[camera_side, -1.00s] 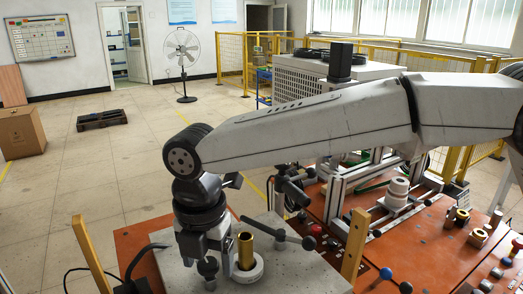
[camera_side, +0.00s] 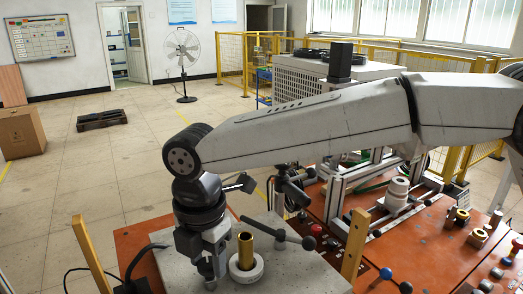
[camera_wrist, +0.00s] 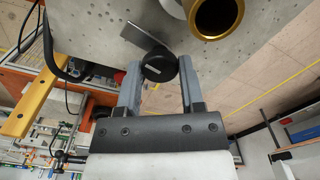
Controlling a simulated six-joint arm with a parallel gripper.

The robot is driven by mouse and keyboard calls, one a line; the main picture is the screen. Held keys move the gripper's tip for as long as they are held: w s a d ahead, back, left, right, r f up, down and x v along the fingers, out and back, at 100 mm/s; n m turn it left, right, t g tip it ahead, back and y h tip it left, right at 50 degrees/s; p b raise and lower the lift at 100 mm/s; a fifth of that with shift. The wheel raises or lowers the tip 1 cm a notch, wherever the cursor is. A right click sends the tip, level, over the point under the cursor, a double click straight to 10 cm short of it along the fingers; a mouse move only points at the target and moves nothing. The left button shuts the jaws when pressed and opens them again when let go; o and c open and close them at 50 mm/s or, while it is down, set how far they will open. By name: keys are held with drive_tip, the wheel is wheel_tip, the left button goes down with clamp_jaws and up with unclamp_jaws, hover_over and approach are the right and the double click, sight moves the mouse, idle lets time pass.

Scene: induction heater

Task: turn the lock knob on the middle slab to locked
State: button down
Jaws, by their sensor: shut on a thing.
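The middle slab (camera_side: 300,265) is a grey speckled plate on the orange bench, and it fills the top of the wrist view (camera_wrist: 90,25). The black round lock knob (camera_wrist: 160,66) has a pale mark on its face. A flat grey plate (camera_wrist: 145,37) lies beside it. My gripper (camera_wrist: 158,76) is shut on the knob, one finger on each side. In the side view my gripper (camera_side: 212,272) points down at the slab's left part and mostly hides the knob. I cannot read the lock position.
A brass tube (camera_side: 245,249) in a white ring (camera_side: 247,270) stands just right of my gripper. A dark handled rod (camera_side: 278,232) lies behind it. Yellow posts (camera_side: 93,255) flank the slab. A black cable (camera_side: 137,262) runs at the left.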

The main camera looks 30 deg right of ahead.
sight(208, 263)
drive_tip(key=m, duration=1)
drive_tip(key=shift+m, duration=2.5)
drive_tip(key=shift+r, duration=0.1)
drive_tip(key=shift+c, duration=1.1)
unclamp_jaws()
drive_tip(key=shift+r, duration=3.85)
